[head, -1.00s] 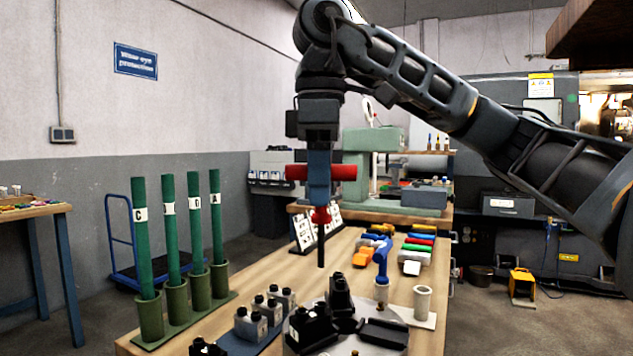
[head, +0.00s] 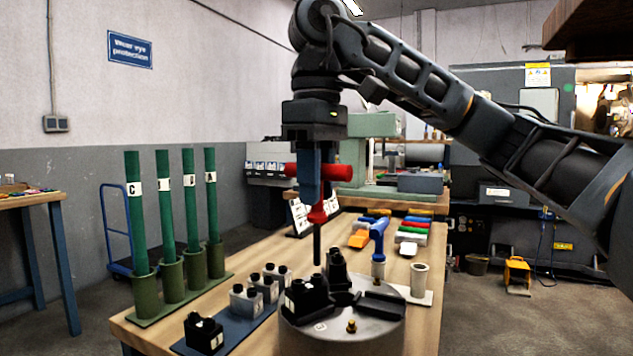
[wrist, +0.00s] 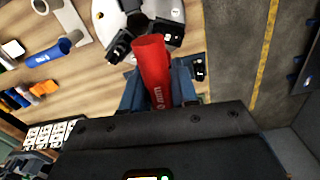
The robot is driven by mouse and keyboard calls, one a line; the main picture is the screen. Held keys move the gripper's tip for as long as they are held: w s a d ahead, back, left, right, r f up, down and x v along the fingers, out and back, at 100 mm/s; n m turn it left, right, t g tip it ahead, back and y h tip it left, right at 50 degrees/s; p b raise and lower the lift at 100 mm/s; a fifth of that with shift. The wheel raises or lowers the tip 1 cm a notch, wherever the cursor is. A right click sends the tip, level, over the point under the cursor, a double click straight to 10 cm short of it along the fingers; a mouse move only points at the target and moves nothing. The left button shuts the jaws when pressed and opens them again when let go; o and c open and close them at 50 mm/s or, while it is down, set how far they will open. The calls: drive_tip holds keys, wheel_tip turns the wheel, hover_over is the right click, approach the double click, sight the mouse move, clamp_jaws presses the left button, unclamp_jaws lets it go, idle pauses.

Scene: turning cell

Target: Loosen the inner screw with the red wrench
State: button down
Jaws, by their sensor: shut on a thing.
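My gripper (head: 312,198) is shut on the red wrench (head: 336,173), a red T-handle with a dark shaft pointing down. The shaft's lower end is near the black jaws of the round grey chuck (head: 340,338) on the bench; I cannot tell the gap. In the wrist view the red handle (wrist: 151,70) lies between my blue fingers, and the chuck (wrist: 108,12) is partly cut off at the top. A brass screw (head: 351,327) shows at the chuck's near side. I cannot tell whether it is the inner screw; the wrench may hide others.
A blue T-handled wrench (head: 377,234) stands in a white holder, beside an empty white holder (head: 419,281). Green tubes (head: 173,213) stand upright in cups at left. Small black-topped blocks (head: 246,300) sit on a blue strip left of the chuck. Coloured pieces lie behind.

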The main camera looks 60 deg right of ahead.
drive_tip(key=m, duration=0.6)
drive_tip(key=shift+r+p, duration=0.1)
drive_tip(key=shift+p, duration=0.3)
drive_tip(key=shift+f+m+b, duration=0.25)
drive_tip(key=shift+m+b, duration=0.2)
drive_tip(key=shift+m, duration=0.45)
drive_tip(key=m+b, duration=0.1)
drive_tip(key=m, duration=0.5)
drive_tip(key=shift+b, duration=0.3)
drive_tip(key=shift+m, duration=0.5)
drive_tip(key=shift+f+b, duration=0.5)
drive_tip(key=shift+f, duration=0.05)
drive_tip(key=shift+f+b, duration=0.55)
drive_tip(key=shift+f, duration=0.05)
drive_tip(key=shift+n, duration=1.5)
